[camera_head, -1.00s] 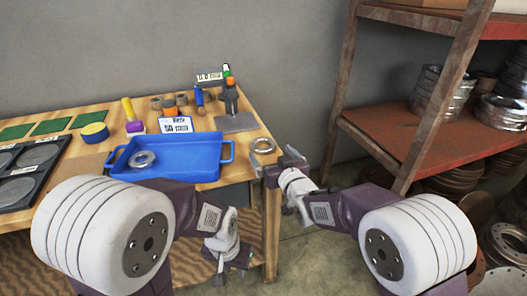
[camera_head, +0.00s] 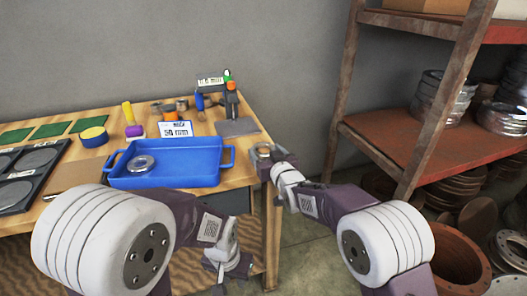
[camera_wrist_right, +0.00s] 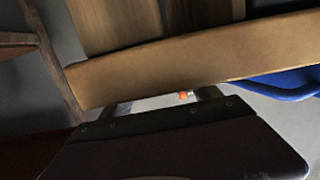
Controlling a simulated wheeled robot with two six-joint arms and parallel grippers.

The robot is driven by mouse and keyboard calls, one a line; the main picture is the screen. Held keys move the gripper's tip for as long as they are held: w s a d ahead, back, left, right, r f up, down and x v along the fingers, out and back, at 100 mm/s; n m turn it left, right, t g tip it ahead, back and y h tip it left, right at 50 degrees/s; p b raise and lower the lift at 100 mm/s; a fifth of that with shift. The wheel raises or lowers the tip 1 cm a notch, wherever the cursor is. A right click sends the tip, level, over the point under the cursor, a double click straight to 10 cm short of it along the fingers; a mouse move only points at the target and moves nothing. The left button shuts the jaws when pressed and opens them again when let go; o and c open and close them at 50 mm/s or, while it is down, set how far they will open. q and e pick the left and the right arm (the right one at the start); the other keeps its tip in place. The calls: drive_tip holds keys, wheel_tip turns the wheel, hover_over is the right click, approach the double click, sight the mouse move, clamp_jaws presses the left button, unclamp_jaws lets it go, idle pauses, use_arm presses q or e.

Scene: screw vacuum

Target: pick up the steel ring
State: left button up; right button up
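A steel ring (camera_head: 264,151) lies at the right end of the wooden table. My right gripper (camera_head: 266,158) has its fingers apart around the ring, partly hiding it. I cannot tell whether they touch it. The right wrist view shows two separated fingers (camera_wrist_right: 164,100) beyond the dark gripper body; the ring cannot be made out there. A second silver ring-shaped part (camera_head: 141,163) lies in the blue tray (camera_head: 205,170). My left gripper (camera_head: 230,268) hangs low in front of the table, away from both rings; its fingers are too unclear to judge.
The table edge (camera_wrist_right: 190,65) lies close across the right wrist view. A small stand with a grey base (camera_head: 237,127) is behind the ring. A rusty shelf (camera_head: 420,146) stands to the right, with floor space between it and the table.

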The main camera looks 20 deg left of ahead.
drive_tip(key=shift+r, duration=0.1)
drive_tip(key=c, duration=0.7)
drive_tip(key=shift+o, duration=0.2)
drive_tip(key=shift+r, duration=0.25)
wheel_tip(320, 180, up, 4)
drive_tip(key=shift+r+p, duration=0.1)
drive_tip(key=shift+p, duration=1)
drive_tip(key=s+d+r+p, duration=0.1)
drive_tip(key=s+d+r, duration=0.1)
drive_tip(key=d, duration=0.3)
drive_tip(key=s+d+r+p, duration=0.1)
drive_tip(key=s+d+r, duration=0.2)
drive_tip(key=d+r, duration=0.1)
drive_tip(key=shift+d+r+p, duration=0.15)
drive_tip(key=shift+d+p, duration=0.2)
drive_tip(key=shift+d, duration=0.45)
